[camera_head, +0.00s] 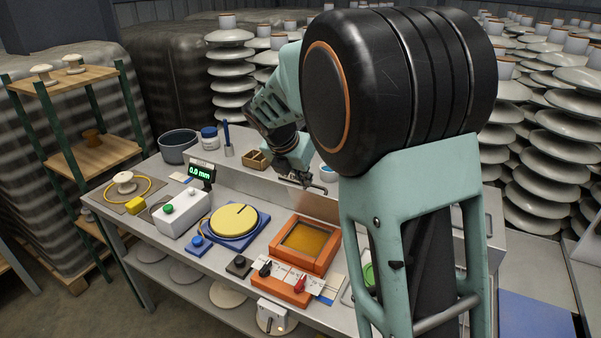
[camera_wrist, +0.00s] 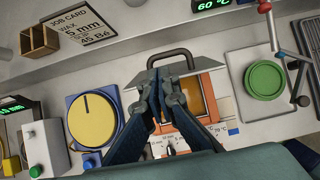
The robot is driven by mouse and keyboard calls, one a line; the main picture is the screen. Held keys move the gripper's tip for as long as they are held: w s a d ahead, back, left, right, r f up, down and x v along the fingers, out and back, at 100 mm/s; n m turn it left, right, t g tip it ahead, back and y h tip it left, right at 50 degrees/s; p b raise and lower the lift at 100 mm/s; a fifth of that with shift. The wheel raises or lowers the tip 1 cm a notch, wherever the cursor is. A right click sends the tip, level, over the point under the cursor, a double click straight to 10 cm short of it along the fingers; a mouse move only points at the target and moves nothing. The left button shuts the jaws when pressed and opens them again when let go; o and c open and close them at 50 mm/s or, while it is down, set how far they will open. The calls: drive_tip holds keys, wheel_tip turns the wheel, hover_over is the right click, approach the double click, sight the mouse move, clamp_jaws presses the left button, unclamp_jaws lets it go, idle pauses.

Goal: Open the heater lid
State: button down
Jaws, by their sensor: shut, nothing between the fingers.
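The orange heater box (camera_head: 283,257) stands on the bench right of the blue-based yellow disc. Its amber inside (camera_head: 305,240) shows uncovered; it also shows in the wrist view (camera_wrist: 195,98). The grey heater lid (camera_wrist: 212,67) appears steeply raised at the box's back edge, seen nearly edge-on in the wrist view. Its dark bar handle (camera_wrist: 170,53) lies beyond my fingers. My gripper (camera_wrist: 157,92) is shut and empty, in front of the lid and over the box. In the head view my gripper (camera_head: 303,182) is behind the box, near the handle. Whether it touches the lid is unclear.
The yellow disc (camera_wrist: 91,119) on its blue base is left of the heater. A green round piece (camera_wrist: 265,79) and a red-knobbed lever (camera_wrist: 265,7) are on the right. A small wooden box (camera_wrist: 38,40) and a job card (camera_wrist: 83,27) are at the back left.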

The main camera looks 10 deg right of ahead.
sight(308, 193)
drive_tip(key=shift+x, duration=1.65)
drive_tip(key=shift+w+d+r+p, duration=0.15)
drive_tip(key=shift+r+p, duration=0.15)
drive_tip(key=shift+p, duration=0.4)
drive_tip(key=shift+w+r+p, duration=0.1)
drive_tip(key=shift+p, duration=0.35)
drive_tip(key=shift+w+d, duration=0.1)
drive_tip(key=shift+g+p, duration=0.3)
drive_tip(key=shift+p, duration=0.05)
drive_tip(key=shift+w+d+y+p, duration=0.35)
drive_tip(key=shift+w+y+p, duration=0.1)
drive_tip(key=shift+p, duration=0.95)
